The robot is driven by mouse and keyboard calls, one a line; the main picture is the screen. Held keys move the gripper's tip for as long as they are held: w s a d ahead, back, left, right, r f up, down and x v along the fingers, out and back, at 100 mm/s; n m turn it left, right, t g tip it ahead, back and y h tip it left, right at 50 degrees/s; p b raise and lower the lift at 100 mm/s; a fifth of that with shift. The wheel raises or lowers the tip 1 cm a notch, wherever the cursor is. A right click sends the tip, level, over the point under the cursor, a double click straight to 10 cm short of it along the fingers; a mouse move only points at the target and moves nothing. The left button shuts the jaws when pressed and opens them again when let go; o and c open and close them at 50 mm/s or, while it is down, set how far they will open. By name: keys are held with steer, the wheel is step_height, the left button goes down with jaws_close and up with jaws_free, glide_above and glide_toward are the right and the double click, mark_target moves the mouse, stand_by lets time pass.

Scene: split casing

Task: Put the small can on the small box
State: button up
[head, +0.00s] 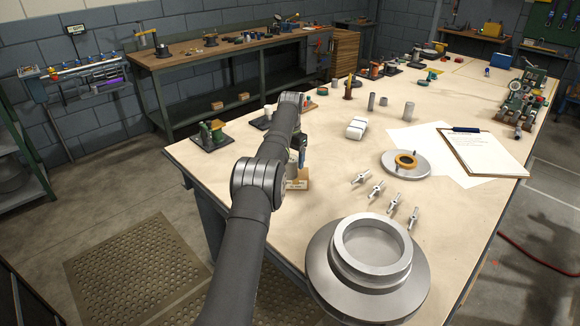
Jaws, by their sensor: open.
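A small brown box (299,183) stands on the bench, just right of my arm and partly hidden by it. My gripper (299,164) points down just above this box. My arm hides much of it, and its fingers show only as a small dark and pale shape. Its jaws are open. Whether a small can is between the fingers or on the box I cannot tell. Several plain grey cylinders stand further back, among them a wider one (409,111) and a thin one (371,101). I cannot tell which object is the small can.
A large metal casing (318,262) fills the near right of the bench. Several small metal fittings (377,189) lie behind it. A disc with an orange ring (425,166), a white block (357,128) and a clipboard (496,160) lie further back. The bench's near-left area is clear.

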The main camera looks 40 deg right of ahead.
mark_target(290, 168)
steer(key=shift+r, duration=1.55)
step_height(290, 168, down, 8)
steer(key=shift+r, duration=0.15)
step_height(290, 168, up, 4)
steer(key=shift+f, duration=0.1)
steer(key=shift+s+r, duration=0.1)
steer(key=shift+r, duration=0.2)
steer(key=shift+s+r, duration=0.15)
steer(key=shift+s, duration=0.1)
